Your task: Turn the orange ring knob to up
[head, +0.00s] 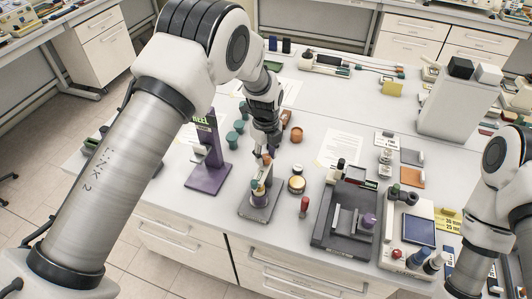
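My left gripper (266,152) points down over the table, just above a small grey stand (258,211) that carries a post with teal, yellow and orange-brown parts. The fingertips are close to the top of this post; I cannot tell whether they touch it. The gripper is small and dark here, so its opening is unclear. An orange ring knob cannot be made out for certain; the orange-brown part on the post is partly hidden by the gripper. My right arm stands at the right edge, and its fingertips do not show.
A purple stand (209,167) is left of the gripper, with teal cups (233,138) beside it. An orange-brown cup (296,134), a round tin (296,185) and a red-topped peg (304,205) are to the right. A dark grey fixture (322,238) stands farther right.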

